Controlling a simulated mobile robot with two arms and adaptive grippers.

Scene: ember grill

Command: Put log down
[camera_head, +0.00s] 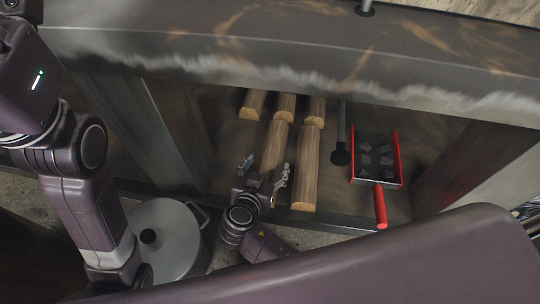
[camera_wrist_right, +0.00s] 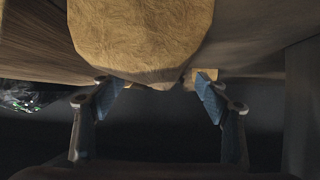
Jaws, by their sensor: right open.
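Several split wooden logs lie side by side on the shelf under the counter. One log (camera_head: 275,146) lies in line with my right gripper (camera_head: 266,176), with its near end close to the fingers. The cut end of a log (camera_wrist_right: 142,38) fills the top middle of the right wrist view. The right gripper (camera_wrist_right: 160,97) is open, its two blue-padded fingers apart on either side below that end. A longer log (camera_head: 307,170) lies just right of the gripper. Parts of the logs at the back are hidden by the counter. My left gripper is not in view.
A red-sided shovel (camera_head: 382,208) with dark coals lies on the shelf to the right, beside a black-ended tool (camera_head: 340,155). A lidded grey pot (camera_head: 166,240) stands at lower left. The stone counter (camera_head: 290,50) overhangs the shelf; bare shelf shows left of the logs.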

